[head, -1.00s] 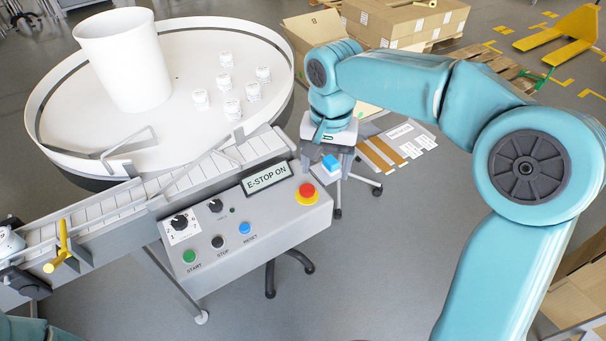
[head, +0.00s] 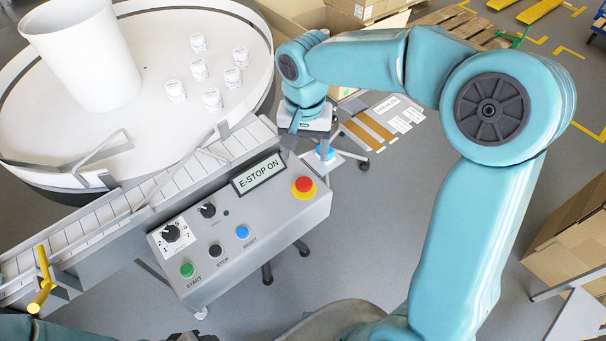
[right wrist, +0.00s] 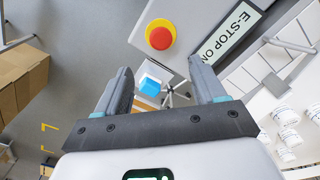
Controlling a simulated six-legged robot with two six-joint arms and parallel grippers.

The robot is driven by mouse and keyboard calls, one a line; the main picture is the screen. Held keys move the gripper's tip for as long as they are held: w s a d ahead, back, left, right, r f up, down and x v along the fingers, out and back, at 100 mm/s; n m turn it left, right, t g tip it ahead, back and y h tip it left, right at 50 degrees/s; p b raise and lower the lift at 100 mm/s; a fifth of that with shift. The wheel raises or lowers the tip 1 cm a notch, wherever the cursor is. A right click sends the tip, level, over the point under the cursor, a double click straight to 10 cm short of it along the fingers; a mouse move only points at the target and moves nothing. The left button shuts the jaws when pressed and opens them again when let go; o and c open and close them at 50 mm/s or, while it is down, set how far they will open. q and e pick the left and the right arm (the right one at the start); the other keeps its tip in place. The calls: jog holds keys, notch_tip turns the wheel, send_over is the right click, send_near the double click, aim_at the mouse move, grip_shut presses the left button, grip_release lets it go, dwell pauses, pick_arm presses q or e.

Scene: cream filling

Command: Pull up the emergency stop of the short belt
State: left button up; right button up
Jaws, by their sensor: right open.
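The emergency stop (head: 303,187) is a red mushroom button on a yellow collar, at the right end of the grey control panel (head: 270,215). The panel's display (head: 259,175) reads "E-STOP ON". My right gripper (head: 305,150) points down just beyond the button, partly hidden by its own wrist. In the right wrist view, the gripper (right wrist: 159,68) is open and empty. There the red button (right wrist: 160,38) lies ahead of the fingertips, roughly centred between them and apart from them. My left gripper is not in view.
The panel also has green START (head: 187,270), black STOP (head: 215,250) and blue RESET (head: 242,232) buttons. The belt (head: 130,210) runs beside it to a white round table (head: 150,150) with several jars. A blue-topped object (right wrist: 150,86) stands on a stool beyond the panel.

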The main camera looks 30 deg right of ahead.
aim_at(304, 182)
notch_tip(304, 182, down, 10)
jog(key=shift+f, duration=0.15)
jog(key=shift+w+f, duration=0.1)
jog(key=shift+f, duration=0.3)
jog(key=shift+a, duration=0.1)
grip_shut()
notch_tip(304, 182, up, 2)
jog(key=shift+r+p, duration=0.1)
jog(key=shift+p, duration=0.3)
grip_release()
notch_tip(304, 182, up, 16)
jog(key=shift+r, duration=0.2)
